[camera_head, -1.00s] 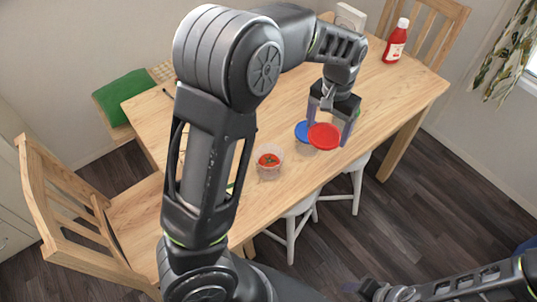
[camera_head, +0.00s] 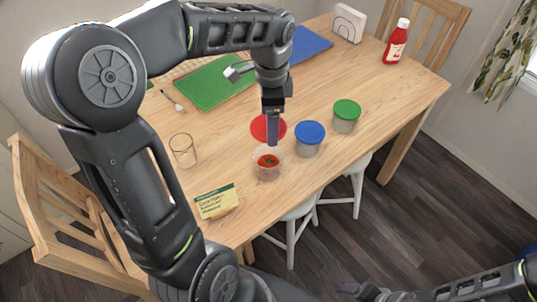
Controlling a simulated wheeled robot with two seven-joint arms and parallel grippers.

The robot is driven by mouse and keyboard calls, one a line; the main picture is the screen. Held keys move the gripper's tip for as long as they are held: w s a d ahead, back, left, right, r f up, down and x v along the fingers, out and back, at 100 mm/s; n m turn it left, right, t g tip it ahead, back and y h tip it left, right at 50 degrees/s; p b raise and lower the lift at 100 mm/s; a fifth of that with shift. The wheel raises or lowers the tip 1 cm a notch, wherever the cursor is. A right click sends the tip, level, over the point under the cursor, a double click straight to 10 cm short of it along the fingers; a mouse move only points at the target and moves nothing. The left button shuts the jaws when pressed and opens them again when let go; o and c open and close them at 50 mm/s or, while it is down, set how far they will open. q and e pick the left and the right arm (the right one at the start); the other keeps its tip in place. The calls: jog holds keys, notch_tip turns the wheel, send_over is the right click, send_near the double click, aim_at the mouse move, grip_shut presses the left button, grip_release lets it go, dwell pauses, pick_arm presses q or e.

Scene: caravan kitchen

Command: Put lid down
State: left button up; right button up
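The red lid (camera_head: 258,130) is at my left gripper (camera_head: 272,138), just behind the clear container of red food (camera_head: 268,166). One finger stands in front of the lid; the other is hidden. The gripper appears shut on the lid, which looks roughly level. I cannot tell whether the lid touches the table. The container is uncovered. My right gripper (camera_head: 350,290) is low at the bottom edge, off the table; its opening is unclear.
A blue-lidded container (camera_head: 309,139) and a green-lidded container (camera_head: 346,116) stand to the right. A glass (camera_head: 183,151) and a food packet (camera_head: 216,202) are left. A green board (camera_head: 212,84), a fork (camera_head: 172,100) and a ketchup bottle (camera_head: 396,42) are farther back.

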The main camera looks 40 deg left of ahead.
pick_arm(q)
jog(key=shift+f, duration=3.1)
jog(key=shift+f, duration=1.9)
jog(key=shift+f, duration=0.1)
jog(key=shift+f, duration=0.4)
jog(key=shift+f+b, duration=0.1)
jog(key=shift+b, duration=0.2)
jog(key=o, duration=1.4)
jog(key=shift+c, duration=0.2)
